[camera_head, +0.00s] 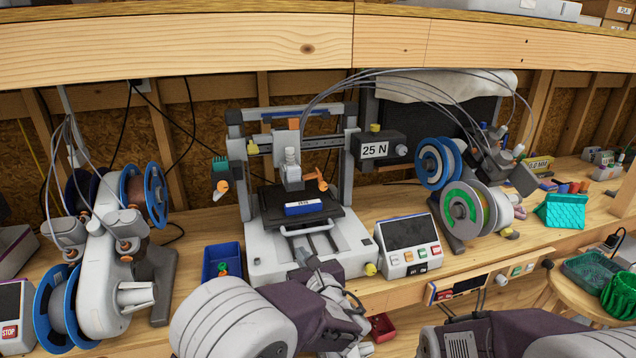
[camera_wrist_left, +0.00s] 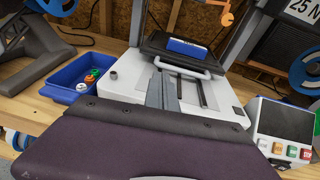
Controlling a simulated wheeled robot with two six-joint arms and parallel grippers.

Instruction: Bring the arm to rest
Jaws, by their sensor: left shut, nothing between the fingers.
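My left gripper (camera_head: 303,257) is shut and empty, low in front of the white and grey printer (camera_head: 262,245). In the left wrist view its closed grey fingers (camera_wrist_left: 162,92) overlap the printer's base below the bed handle. I cannot tell whether they touch it. My left arm comes in along the bottom, in purple and white. A part of my right arm shows at the bottom right, but its gripper is out of view. A blue block with a white label (camera_head: 303,207) sits on the dark print bed.
A blue bin (camera_head: 222,275) with small coloured parts stands left of the printer. A control panel (camera_head: 408,246) stands to its right. Spool holders (camera_head: 105,265) stand at the left, and spools (camera_head: 463,208) at the right. A wooden shelf (camera_head: 230,40) crosses above the bench.

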